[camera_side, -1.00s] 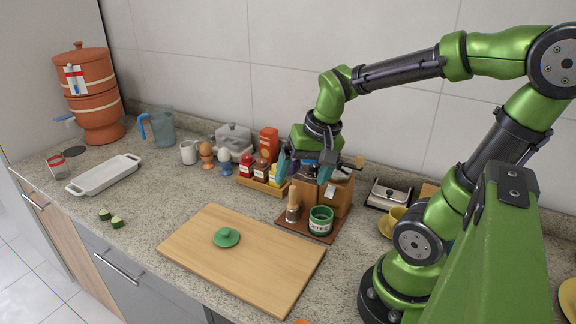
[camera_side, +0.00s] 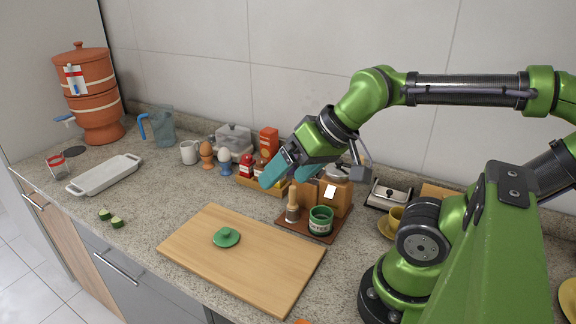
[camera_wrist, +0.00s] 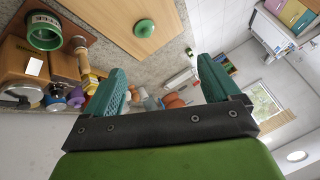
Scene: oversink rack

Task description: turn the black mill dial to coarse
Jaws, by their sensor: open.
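The wooden mill (camera_side: 340,200) stands on a brown tray behind the cutting board, with a metal top (camera_side: 337,172) and a pale label on its front. In the wrist view the mill (camera_wrist: 18,62) is at the left, with its metal top (camera_wrist: 22,92) partly cut off by the frame edge. I cannot clearly make out the black dial in either view. My gripper (camera_side: 287,177) is open and empty, tilted, above and left of the mill near the condiment bottles. Its two teal fingers (camera_wrist: 162,72) stand apart in the wrist view.
A green tin (camera_side: 320,222) and a wooden-handled brush (camera_side: 292,208) stand in front of the mill. A crate of bottles (camera_side: 262,186) is to its left, close to the fingers. The cutting board (camera_side: 270,268) holds a green lid (camera_side: 226,237); much of it is bare.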

